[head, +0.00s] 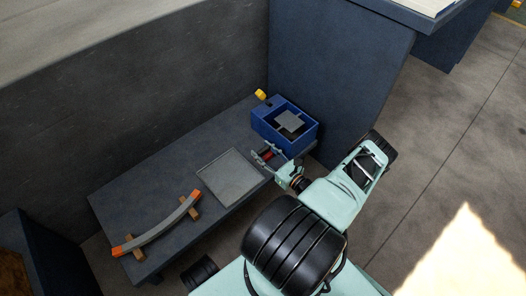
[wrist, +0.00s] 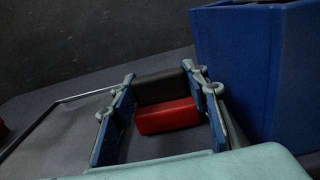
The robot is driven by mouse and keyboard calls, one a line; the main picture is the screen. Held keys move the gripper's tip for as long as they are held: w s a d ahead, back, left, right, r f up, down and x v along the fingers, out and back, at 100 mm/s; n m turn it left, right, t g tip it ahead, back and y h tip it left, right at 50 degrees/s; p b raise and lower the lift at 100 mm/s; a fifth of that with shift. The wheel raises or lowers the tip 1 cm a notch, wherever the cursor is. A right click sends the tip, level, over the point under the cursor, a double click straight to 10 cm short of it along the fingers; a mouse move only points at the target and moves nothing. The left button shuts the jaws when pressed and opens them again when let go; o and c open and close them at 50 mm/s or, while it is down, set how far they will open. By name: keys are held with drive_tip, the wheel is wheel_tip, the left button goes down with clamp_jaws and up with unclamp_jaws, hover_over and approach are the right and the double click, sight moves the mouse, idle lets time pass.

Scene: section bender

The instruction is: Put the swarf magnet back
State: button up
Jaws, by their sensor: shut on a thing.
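The swarf magnet, a block with a red part (wrist: 167,116) and a dark part behind it, sits between the two blue-padded fingers of my gripper (wrist: 168,105) in the wrist view. My gripper is shut on it. In the head view my gripper (head: 267,156) is low over the bench, between the grey square tray and the blue box, and only a little red shows between its fingers. I cannot tell whether the magnet touches the bench.
The blue box (head: 265,140) holds grey and dark pieces; its wall (wrist: 240,75) rises close on the right in the wrist view. The grey tray (head: 229,178) lies on the bench (head: 150,190). A curved bar (head: 160,228) with orange ends rests on wooden blocks. A yellow item (head: 260,95) is behind the box.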

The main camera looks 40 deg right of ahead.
idle(0.3)
drive_tip(key=o, duration=1.6)
drive_tip(key=shift+f, duration=0.15)
drive_tip(key=shift+s, duration=0.1)
